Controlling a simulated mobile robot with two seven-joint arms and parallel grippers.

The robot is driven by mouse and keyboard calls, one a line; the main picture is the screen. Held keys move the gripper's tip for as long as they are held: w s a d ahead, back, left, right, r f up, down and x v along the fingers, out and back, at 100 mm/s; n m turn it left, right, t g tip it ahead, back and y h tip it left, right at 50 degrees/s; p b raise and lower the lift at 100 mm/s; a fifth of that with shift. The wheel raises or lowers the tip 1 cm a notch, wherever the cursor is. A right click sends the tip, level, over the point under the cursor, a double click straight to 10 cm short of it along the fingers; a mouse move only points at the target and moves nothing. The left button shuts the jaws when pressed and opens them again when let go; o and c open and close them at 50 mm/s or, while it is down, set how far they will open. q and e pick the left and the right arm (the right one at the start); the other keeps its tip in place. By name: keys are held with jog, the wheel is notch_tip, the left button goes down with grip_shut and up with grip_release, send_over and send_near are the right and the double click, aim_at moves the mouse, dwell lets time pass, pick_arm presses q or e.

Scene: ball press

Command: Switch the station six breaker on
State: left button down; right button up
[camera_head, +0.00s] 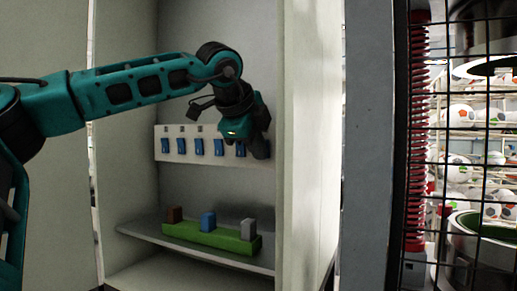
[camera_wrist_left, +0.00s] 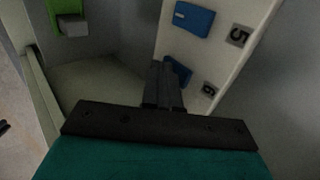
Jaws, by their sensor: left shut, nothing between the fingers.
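A white breaker panel (camera_head: 181,157) with a row of blue switches is on the cabinet's back wall in the head view. My left gripper (camera_head: 258,150) is at the panel's right end and hides part of it. In the left wrist view, the shut, empty fingers (camera_wrist_left: 165,75) are at the blue station six breaker (camera_wrist_left: 181,73), beside the label 6 (camera_wrist_left: 209,89). They cover part of this breaker; whether they touch it I cannot tell. The station five breaker (camera_wrist_left: 194,19) is beside the label 5 (camera_wrist_left: 239,35). My right gripper is not in view.
Below the panel, a shelf (camera_head: 142,231) carries a green holder (camera_head: 212,238) with a brown block (camera_head: 174,215), a blue block (camera_head: 208,221) and a grey block (camera_head: 248,229). The cabinet's right wall (camera_head: 308,140) stands close to my left gripper.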

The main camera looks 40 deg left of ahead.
pick_arm(q)
jog(key=shift+r+p, duration=0.45)
jog(key=shift+r, duration=0.4)
